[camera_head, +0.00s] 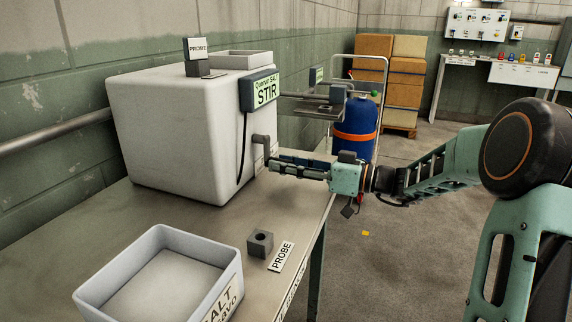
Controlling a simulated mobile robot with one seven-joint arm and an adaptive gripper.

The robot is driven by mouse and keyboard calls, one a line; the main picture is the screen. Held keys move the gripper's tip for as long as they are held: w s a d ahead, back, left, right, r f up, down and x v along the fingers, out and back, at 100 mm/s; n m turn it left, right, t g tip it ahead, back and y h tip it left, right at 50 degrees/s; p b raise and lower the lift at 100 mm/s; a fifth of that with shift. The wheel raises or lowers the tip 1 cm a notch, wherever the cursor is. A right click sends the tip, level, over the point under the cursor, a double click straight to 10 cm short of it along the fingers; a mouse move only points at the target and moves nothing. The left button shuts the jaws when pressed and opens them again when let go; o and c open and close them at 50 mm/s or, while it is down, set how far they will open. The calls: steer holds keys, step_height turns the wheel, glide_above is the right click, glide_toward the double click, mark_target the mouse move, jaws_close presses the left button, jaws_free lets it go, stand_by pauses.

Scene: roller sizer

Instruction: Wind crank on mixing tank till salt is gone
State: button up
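The white mixing tank (165,135) stands on the table. A display (260,91) on its upper edge reads "STIR" beneath a smaller line that includes "SALT". A small grey crank (260,139) sticks out of the tank's right side. My gripper (274,163) reaches in from the right, with its fingertips close to the crank, just below and right of it. Its fingers lie nearly level; I cannot tell whether they touch the crank or how far apart they are. The inside of the tank and any salt in it are hidden.
A white tray (118,268) labelled "SALT" stands on the table (210,228) in front. A dark block (260,243) with a hole sits beside a PROBE label. A blue drum (354,142) stands behind my gripper, with stacked boxes (404,83) farther back. Floor right of the table is mostly clear.

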steer(key=v, duration=1.2)
